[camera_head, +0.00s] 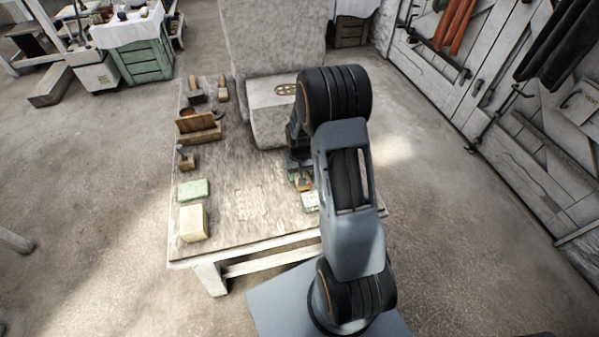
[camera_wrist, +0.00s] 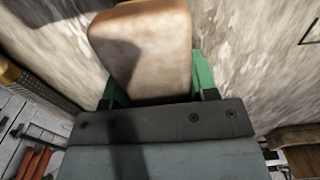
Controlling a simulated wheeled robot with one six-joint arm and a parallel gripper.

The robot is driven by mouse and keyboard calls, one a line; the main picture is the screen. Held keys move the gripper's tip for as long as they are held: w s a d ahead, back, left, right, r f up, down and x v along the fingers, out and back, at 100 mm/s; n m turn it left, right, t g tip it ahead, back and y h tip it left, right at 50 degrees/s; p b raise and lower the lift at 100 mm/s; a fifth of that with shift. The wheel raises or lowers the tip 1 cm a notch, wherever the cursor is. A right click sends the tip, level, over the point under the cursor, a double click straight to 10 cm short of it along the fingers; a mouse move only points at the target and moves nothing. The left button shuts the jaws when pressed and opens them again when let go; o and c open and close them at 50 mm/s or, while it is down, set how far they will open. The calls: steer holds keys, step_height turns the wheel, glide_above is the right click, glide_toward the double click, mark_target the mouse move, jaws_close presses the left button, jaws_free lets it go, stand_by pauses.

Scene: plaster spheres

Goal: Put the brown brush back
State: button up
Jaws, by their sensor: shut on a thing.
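My gripper (camera_wrist: 157,88) is shut on a tan-brown block with rounded corners, which looks like the brown brush (camera_wrist: 143,40). Its green fingers press on both sides of the brush in the wrist view. The lower part of the brush is hidden behind the gripper body, and I see no bristles. In the head view my gripper (camera_head: 299,172) is low over the right part of the worktable (camera_head: 255,228), partly hidden by my arm. Whether the brush touches anything there is unclear.
A large rough stone block (camera_head: 270,45) stands at the table's back. Along the left edge are small wooden tools (camera_head: 195,96), a wooden holder (camera_head: 200,132), a green sponge (camera_head: 193,190) and a cream block (camera_head: 194,222). A pale item (camera_head: 310,201) lies near my gripper. The table's front middle is mostly clear.

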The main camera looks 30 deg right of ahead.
steer(key=o, duration=1)
steer(key=shift+f, duration=0.1)
steer(key=shift+c, duration=0.2)
step_height(320, 180, up, 12)
steer(key=shift+f+p, duration=0.1)
steer(key=shift+p, duration=1.1)
steer(key=s+a+r+n+t, duration=0.1)
steer(key=s+a+r, duration=0.3)
steer(key=s+r, duration=0.2)
steer(key=s+a+r+n+t, duration=0.1)
steer(key=s+a+r, duration=0.4)
steer(key=s, duration=0.5)
step_height(320, 180, up, 2)
steer(key=shift+a+r+t, duration=0.1)
steer(key=shift+a+t, duration=0.05)
steer(key=shift+t, duration=0.35)
steer(key=shift+s, duration=0.1)
step_height(320, 180, up, 15)
steer(key=p, duration=1.4)
steer(key=shift+s+a+n+t, duration=0.2)
steer(key=shift+a+n+t, duration=0.05)
steer(key=shift+n+t, duration=0.05)
